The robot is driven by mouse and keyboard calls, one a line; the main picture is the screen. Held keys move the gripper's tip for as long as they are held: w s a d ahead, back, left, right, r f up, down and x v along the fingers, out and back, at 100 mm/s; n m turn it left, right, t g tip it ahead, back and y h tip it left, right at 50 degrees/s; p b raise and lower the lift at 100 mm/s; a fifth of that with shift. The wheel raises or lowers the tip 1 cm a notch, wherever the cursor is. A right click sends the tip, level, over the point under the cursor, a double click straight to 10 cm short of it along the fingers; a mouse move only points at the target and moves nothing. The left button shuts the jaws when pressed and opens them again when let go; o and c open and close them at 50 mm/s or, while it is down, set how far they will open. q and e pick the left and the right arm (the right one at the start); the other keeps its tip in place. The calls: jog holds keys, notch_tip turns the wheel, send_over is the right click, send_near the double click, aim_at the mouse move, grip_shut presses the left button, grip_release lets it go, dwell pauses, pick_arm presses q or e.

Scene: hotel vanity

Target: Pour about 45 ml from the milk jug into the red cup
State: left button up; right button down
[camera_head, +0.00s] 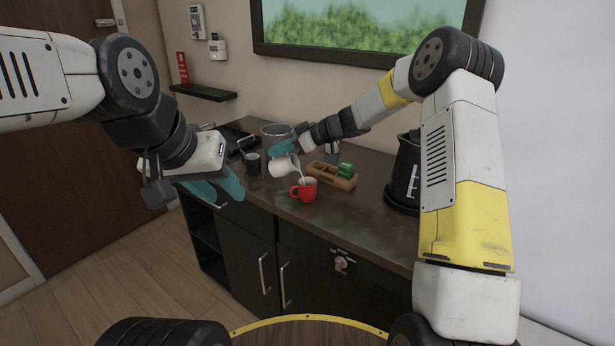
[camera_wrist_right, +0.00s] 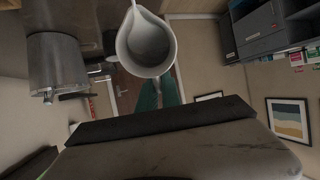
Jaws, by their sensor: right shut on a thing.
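The white milk jug (camera_head: 283,166) is tilted above and to the left of the red cup (camera_head: 304,191). A thin white streak runs from the jug's lip down to the cup. The cup stands upright near the counter's front edge. My right gripper (camera_head: 285,147), with teal fingers, is shut on the jug. The right wrist view looks onto the jug's mouth (camera_wrist_right: 150,42); the level inside cannot be told. My left gripper (camera_head: 215,188) is off to the left, in front of the counter, empty, its teal fingers apart.
A wooden caddy (camera_head: 331,177) with a green block (camera_head: 346,170) stands behind the cup. A black kettle (camera_head: 405,172) is to the right. A dark cup (camera_head: 252,163) and a metal canister (camera_head: 277,132) stand left and behind. The dark counter (camera_head: 345,217) is clear in front of the caddy.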

jog(key=shift+s+d+r+y, duration=0.15)
jog(key=shift+d+r+y, duration=0.35)
jog(key=shift+y, duration=0.3)
dwell(0.4)
jog(key=shift+s+d+r+t+y, duration=0.2)
jog(key=shift+d+y, duration=0.2)
jog(key=shift+d, duration=0.15)
jog(key=shift+s+d+r+t+y, duration=0.1)
jog(key=shift+d+r+t+y, duration=0.1)
jog(key=shift+d+y, duration=0.3)
dwell(0.3)
